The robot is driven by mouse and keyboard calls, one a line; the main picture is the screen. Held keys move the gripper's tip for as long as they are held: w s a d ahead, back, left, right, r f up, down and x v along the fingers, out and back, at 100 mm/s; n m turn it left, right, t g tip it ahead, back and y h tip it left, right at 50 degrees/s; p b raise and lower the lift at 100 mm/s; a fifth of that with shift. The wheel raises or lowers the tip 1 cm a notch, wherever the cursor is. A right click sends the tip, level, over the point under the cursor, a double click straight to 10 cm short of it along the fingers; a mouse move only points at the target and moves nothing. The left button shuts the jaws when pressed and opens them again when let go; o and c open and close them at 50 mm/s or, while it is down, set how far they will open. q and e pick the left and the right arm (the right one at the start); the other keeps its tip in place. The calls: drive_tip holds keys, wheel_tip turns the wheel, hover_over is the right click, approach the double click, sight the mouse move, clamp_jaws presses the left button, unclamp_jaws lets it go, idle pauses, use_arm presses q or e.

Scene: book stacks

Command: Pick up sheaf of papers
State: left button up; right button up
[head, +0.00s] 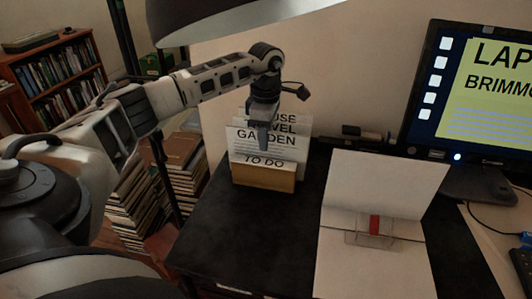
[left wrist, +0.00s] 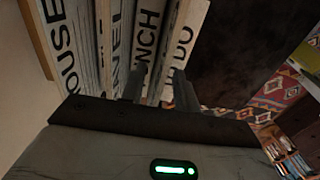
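Several upright labelled paper sheaves stand in a wooden holder (head: 262,177) on the black desk. The front sheaf (head: 264,162) reads "TO DO", and one behind it (head: 245,134) reads "GARDEN". The rear labels are partly hidden by my left gripper (head: 264,143), which points down at the sheaves. In the left wrist view, the fingers of my left gripper (left wrist: 161,70) are spread apart at the "TO DO" sheaf (left wrist: 183,35) and a sheaf partly reading "NCH" (left wrist: 146,40). I cannot tell whether a finger touches paper. My right gripper is not in view.
An open white folder or book (head: 385,185) with a clear, red-marked piece stands to the right on the desk. A monitor (head: 480,95) stands at the far right. Book stacks (head: 180,170) and a bookshelf (head: 55,80) are at left. The desk in front of the holder is clear.

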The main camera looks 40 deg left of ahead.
use_arm(q)
drive_tip(key=shift+f, duration=0.7)
drive_tip(key=shift+f, duration=0.25)
drive_tip(key=shift+c, duration=0.3)
clamp_jaws()
